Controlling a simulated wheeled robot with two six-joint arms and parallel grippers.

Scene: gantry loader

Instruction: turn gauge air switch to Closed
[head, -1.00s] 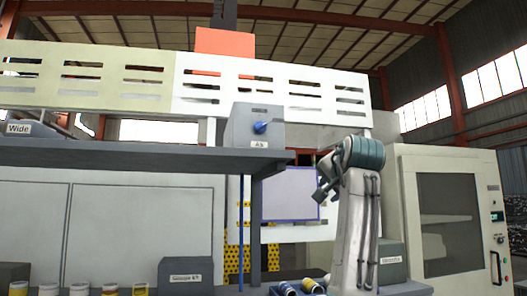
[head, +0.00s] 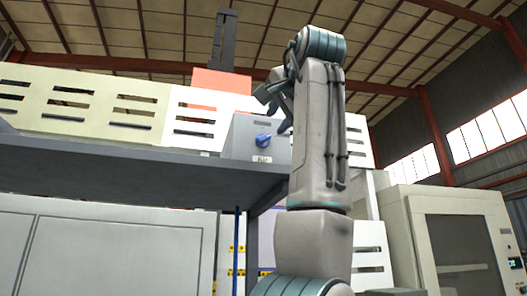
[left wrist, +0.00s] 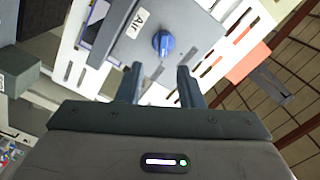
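The gauge air switch is a blue knob (head: 263,140) on the front of a grey box (head: 240,135) labelled "Air" (head: 262,160). In the left wrist view the knob (left wrist: 162,43) shows ahead of the fingertips, with the label (left wrist: 137,22) beside it. Which setting the knob points to cannot be read. My left gripper (head: 273,106) is close to the box, just above and right of the knob in the head view. In the left wrist view its two fingers (left wrist: 160,82) are apart and empty, short of the knob. My right gripper is not in view.
The box stands at the right end of a grey shelf (head: 130,165). A slotted white panel (head: 190,115) and an orange block (head: 222,82) are behind it. A beige machine cabinet (head: 400,225) stands at the right. White panels (head: 110,250) are below the shelf.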

